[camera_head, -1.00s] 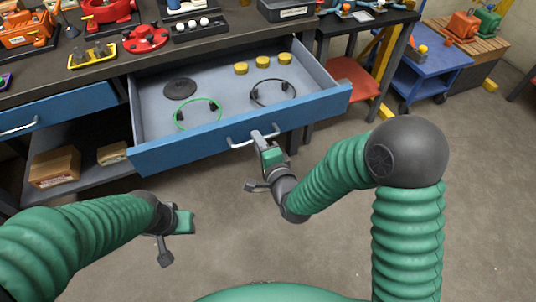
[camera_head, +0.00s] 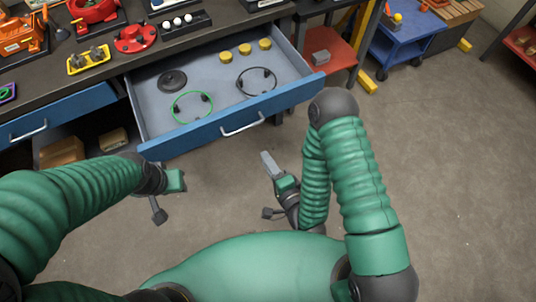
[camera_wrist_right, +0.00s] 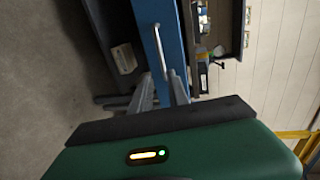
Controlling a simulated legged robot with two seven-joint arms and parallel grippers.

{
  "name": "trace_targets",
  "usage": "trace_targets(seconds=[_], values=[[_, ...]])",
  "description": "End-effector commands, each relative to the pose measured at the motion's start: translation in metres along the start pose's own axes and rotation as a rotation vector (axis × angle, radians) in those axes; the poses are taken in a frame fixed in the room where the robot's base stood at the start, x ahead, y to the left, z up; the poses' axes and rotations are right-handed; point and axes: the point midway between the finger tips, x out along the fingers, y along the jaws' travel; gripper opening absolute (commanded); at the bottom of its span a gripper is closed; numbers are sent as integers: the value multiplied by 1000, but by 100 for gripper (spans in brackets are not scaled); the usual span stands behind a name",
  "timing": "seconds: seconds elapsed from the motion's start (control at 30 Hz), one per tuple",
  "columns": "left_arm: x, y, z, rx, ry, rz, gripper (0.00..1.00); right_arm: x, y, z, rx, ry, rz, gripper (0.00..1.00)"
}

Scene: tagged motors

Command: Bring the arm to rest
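My right gripper (camera_head: 267,163) is empty over bare floor, in front of the blue open drawer (camera_head: 200,137) and apart from its metal handle (camera_head: 242,124). In the right wrist view its two grey fingers (camera_wrist_right: 163,90) stand apart, and the drawer handle (camera_wrist_right: 170,53) shows beyond them. The right arm is bent at the elbow, close to my body. My left gripper (camera_head: 178,181) is low at the left, in front of the drawer unit; its fingers do not show clearly.
The drawer holds a green ring (camera_head: 192,106), a black ring (camera_head: 257,82), a dark disc (camera_head: 172,80) and yellow pucks (camera_head: 245,49). The workbench (camera_head: 60,85) carries red and yellow parts. A blue cart (camera_head: 405,40) stands at the back right. Floor at right is clear.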

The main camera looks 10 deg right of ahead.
Motion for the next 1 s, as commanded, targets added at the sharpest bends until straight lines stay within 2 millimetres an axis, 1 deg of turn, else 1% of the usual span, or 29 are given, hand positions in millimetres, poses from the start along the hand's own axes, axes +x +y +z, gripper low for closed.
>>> trace_targets(seconds=[0.43, 0.53, 0.57, 0.67, 0.7, 0.77, 0.8, 0.87, 0.9, 0.97, 1.0], values=[[0, 0, 0, 0, 0, 0, 36, 0, 1, 0, -3, 0, 0, 21], [-1, 0, 0, 0, 0, 0, 36, 5, -1, -2, -57, -11, 27, 21], [-1, 0, 0, 0, 0, 0, 36, 9, -1, -3, -97, -19, 48, 21], [-4, 0, -1, 0, 0, 0, 36, 24, -3, -14, -303, -59, 166, 21], [-5, 0, -1, 0, 0, 0, 36, 28, -4, -22, -407, -80, 230, 21], [-6, 0, -1, 0, 0, 0, 36, 30, -6, -37, -563, -115, 338, 21], [-7, 0, -2, 0, 0, 0, 36, 27, -8, -47, -659, -142, 412, 21], [-8, 0, -2, 0, 0, 0, 36, 17, -14, -64, -788, -187, 523, 21], [-9, 0, -2, 0, 0, 0, 36, 7, -19, -75, -864, -223, 597, 21], [-11, 0, -2, 0, 0, 0, 36, -12, -29, -89, -963, -286, 704, 21], [-12, 0, -3, 0, 0, 0, 36, -28, -36, -97, -1016, -334, 771, 21]])
